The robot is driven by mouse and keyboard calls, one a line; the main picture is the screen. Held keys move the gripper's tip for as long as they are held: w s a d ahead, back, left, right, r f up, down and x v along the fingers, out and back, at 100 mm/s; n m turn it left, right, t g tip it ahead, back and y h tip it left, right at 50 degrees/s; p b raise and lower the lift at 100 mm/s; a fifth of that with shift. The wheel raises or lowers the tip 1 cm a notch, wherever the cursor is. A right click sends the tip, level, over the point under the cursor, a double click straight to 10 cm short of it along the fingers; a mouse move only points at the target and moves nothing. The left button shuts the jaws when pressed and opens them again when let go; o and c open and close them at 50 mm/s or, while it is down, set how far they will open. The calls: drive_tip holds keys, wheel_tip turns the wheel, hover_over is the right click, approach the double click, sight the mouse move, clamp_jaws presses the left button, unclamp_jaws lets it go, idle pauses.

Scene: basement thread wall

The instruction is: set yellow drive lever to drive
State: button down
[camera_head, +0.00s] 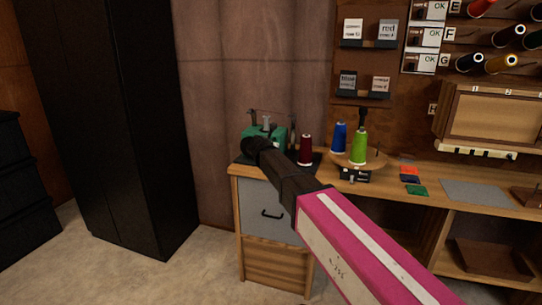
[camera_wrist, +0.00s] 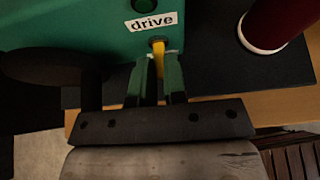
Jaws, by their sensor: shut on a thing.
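The yellow drive lever (camera_wrist: 158,62) shows in the wrist view, sticking out of the green machine (camera_wrist: 70,28) just below a white label reading "drive" (camera_wrist: 152,20). My gripper (camera_wrist: 160,75) has its two fingers closed on the lever, one on each side. The lever's lower part is hidden between the fingers. In the head view the green machine (camera_head: 275,137) stands on the left end of the bench, and my arm covers its front, so the lever and gripper tips are hidden there.
A dark red thread cone (camera_head: 305,150) stands right of the machine; its white base shows in the wrist view (camera_wrist: 262,36). Blue (camera_head: 340,137) and lime green (camera_head: 358,147) cones stand farther right. A dark round knob or wheel (camera_wrist: 42,66) lies left of my gripper.

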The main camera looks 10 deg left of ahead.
drive_tip(key=shift+w+r+g, duration=0.25)
drive_tip(key=shift+r+g, duration=0.15)
drive_tip(key=shift+g, duration=0.7)
drive_tip(key=shift+w+r+g, duration=0.2)
drive_tip(key=shift+r+g, duration=0.2)
drive_tip(key=shift+g, duration=0.7)
drive_tip(key=c, duration=1.2)
unclamp_jaws()
drive_tip(key=shift+o, duration=0.2)
drive_tip(key=v, duration=1)
drive_tip(key=shift+s+r, duration=0.2)
drive_tip(key=shift+r, duration=0.2)
drive_tip(key=shift+s, duration=0.1)
